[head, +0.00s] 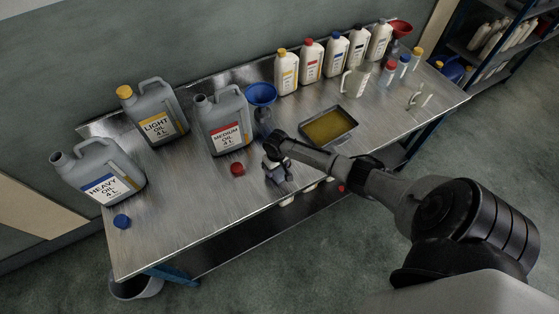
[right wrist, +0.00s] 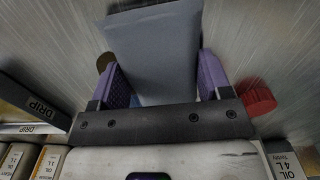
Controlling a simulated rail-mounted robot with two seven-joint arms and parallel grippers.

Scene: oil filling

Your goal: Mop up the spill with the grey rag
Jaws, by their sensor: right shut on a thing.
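My right gripper (head: 277,172) is over the front part of the steel workbench, with its arm reaching in from the right. In the right wrist view, its purple-padded fingers (right wrist: 157,84) are shut on a flat grey sheet-like thing, which looks like the grey rag (right wrist: 155,45). It hides much of the bench beyond the fingers. A small brown patch (right wrist: 105,62) shows beside the left finger, partly hidden; I cannot tell if it is the spill. No spill is clear in the head view. My left gripper is not in view.
A red cap (head: 237,169) lies close to the gripper. A medium oil can (head: 223,122), light oil can (head: 158,113) and heavy oil can (head: 100,175) stand left. A blue funnel (head: 260,94) is behind, an oil-filled tray (head: 329,126) to the right.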

